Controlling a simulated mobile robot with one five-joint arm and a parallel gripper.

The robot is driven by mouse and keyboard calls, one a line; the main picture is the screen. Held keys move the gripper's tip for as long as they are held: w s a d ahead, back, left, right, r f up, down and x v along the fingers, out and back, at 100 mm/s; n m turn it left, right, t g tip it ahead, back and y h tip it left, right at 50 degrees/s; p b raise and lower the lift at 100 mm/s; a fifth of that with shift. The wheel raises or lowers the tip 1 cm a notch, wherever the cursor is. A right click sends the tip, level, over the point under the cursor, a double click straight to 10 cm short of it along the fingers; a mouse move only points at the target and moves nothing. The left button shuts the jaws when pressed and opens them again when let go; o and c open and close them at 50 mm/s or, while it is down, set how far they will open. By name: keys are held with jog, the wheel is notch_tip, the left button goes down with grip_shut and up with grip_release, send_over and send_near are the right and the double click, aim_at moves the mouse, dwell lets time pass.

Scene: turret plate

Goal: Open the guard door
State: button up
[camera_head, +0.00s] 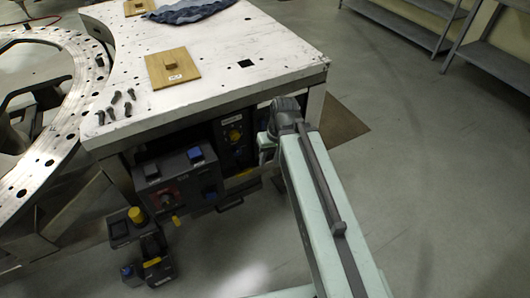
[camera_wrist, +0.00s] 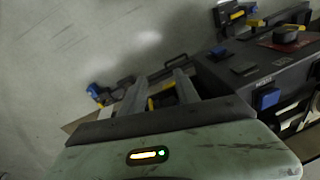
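My gripper (camera_wrist: 160,80) shows in the wrist view with its two grey fingers apart. No object is visibly clamped between them; a little yellow shows behind. A dark bar-like handle (camera_wrist: 128,82) with a blue end lies across, beyond the fingertips; I cannot tell whether they touch it. In the head view my arm reaches to the table's front right corner, and the fingers are hidden. Below the tabletop is a dark panel (camera_head: 222,130) with a yellow knob. A black handle (camera_head: 231,204) sits low under it. I cannot tell for certain which part is the guard door.
A dark control box (camera_head: 168,186) with blue and black buttons and a red-backed knob hangs left of my arm; it also shows in the wrist view (camera_wrist: 262,72). Smaller boxes (camera_head: 150,265) stand below it. The white table (camera_head: 215,75) overhangs. Floor right of my arm is clear.

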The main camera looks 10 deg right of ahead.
jog(key=w+a+f+n+t+y+b, duration=0.25)
jog(key=w+f+b, duration=0.25)
jog(key=f+b, duration=0.5)
jog(key=w+a+f+n+t+y+b, duration=0.15)
jog(key=w+f+t+y+b, duration=0.4)
jog(key=b, duration=0.75)
jog(key=w+d+f+t+b, duration=0.7)
jog(key=w+d+b, duration=0.25)
jog(key=b, duration=1.05)
jog(key=shift+h, duration=0.4)
jog(key=x, duration=0.7)
jog(key=shift+d+f, duration=0.1)
jog(key=shift+f, duration=0.1)
grip_shut()
jog(key=shift+d, duration=0.2)
